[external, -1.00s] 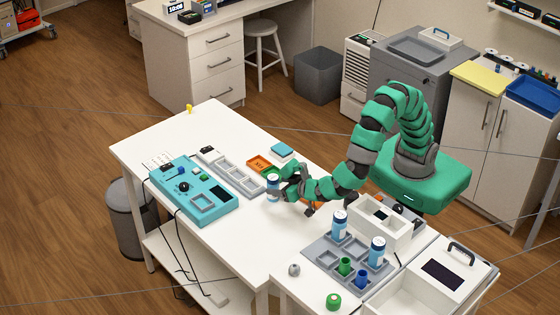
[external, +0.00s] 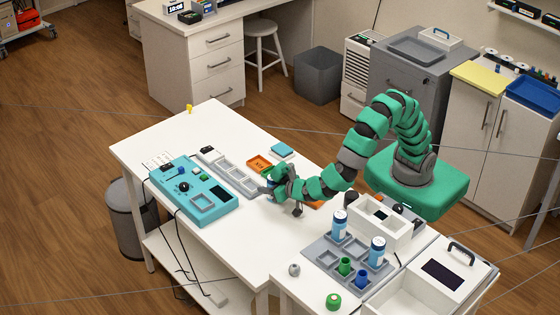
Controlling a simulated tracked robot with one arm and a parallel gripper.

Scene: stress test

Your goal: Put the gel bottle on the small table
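A white-and-blue bottle (external: 270,183) stands on the long white table (external: 222,130), mostly hidden by my gripper. I cannot tell for sure that it is the gel bottle. My gripper (external: 268,191) is right at it, low over the table. Its fingers are too small and covered to show whether they are open or shut on the bottle. Two similar bottles stand on a grey tray, one at its back (external: 339,226) and one at its right (external: 377,252). That tray sits on a smaller white table (external: 306,298) joined at the front right.
A teal device (external: 206,202) and a grey compartment strip (external: 228,171) lie left of my gripper. Orange trays (external: 259,162) and a teal-topped box (external: 282,150) sit behind it. The grey tray (external: 322,243) holds green and blue cups.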

